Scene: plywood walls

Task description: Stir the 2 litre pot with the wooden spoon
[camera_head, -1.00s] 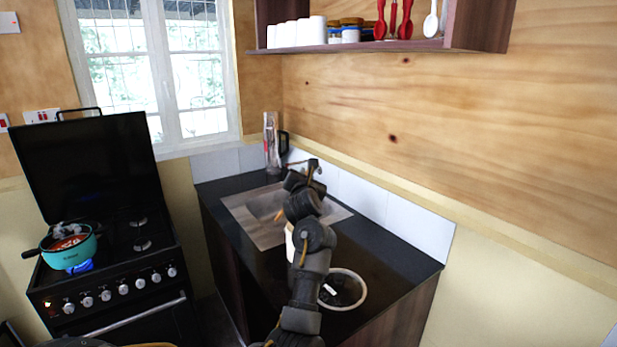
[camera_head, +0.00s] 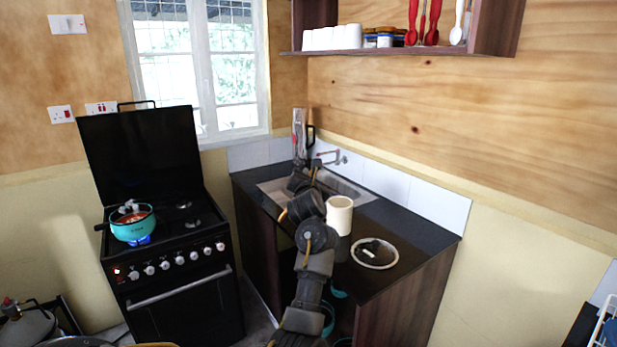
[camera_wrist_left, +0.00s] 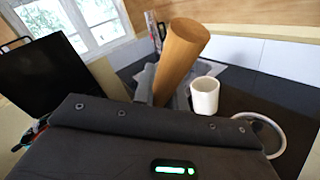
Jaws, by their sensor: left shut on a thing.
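The teal pot (camera_head: 132,228) with red contents stands on a lit burner at the left of the stove in the head view. A grey, unclear item shows in it or at its far rim. My left gripper (camera_head: 303,180) is in front of the sink, well to the right of the pot. In the left wrist view it is shut on the wooden spoon (camera_wrist_left: 180,62), whose thick handle rises tilted towards the camera. My right gripper is not in view.
A cream jar (camera_head: 339,216) and a glass lid (camera_head: 374,253) stand on the black counter (camera_head: 425,232) to the right of my left arm. The stove (camera_head: 180,285) has its lid raised. A gap of floor lies between stove and counter.

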